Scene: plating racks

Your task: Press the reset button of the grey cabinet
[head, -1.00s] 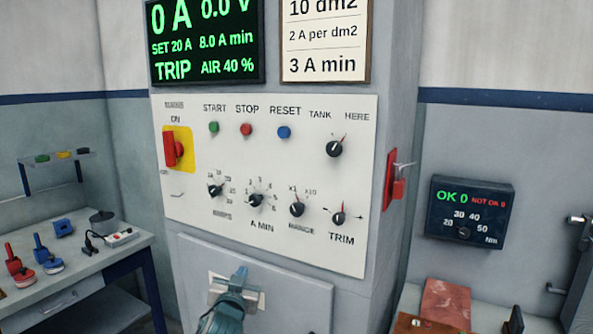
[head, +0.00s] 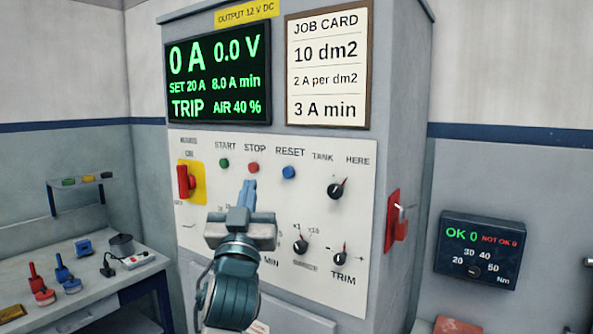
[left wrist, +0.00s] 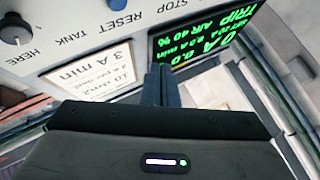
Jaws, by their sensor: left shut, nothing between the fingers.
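The grey cabinet (head: 400,100) stands in the middle of the head view with a white control panel (head: 370,215). The blue reset button (head: 289,172) sits under the RESET label, right of the red stop button (head: 253,167) and the green start button (head: 224,163). My left gripper (head: 247,190) is shut and empty, its fingertips pointing up just below the stop button, left of the reset button. In the left wrist view the reset button (left wrist: 77,5) is at the upper edge and the shut fingers (left wrist: 162,75) are near the middle. My right gripper is not in view.
The cabinet display (head: 218,75) reads TRIP, with a job card (head: 328,65) beside it. Knobs and a red main switch (head: 185,181) are on the panel. A red handle (head: 396,220) sticks out from the cabinet's right side. A side table (head: 90,265) is at left.

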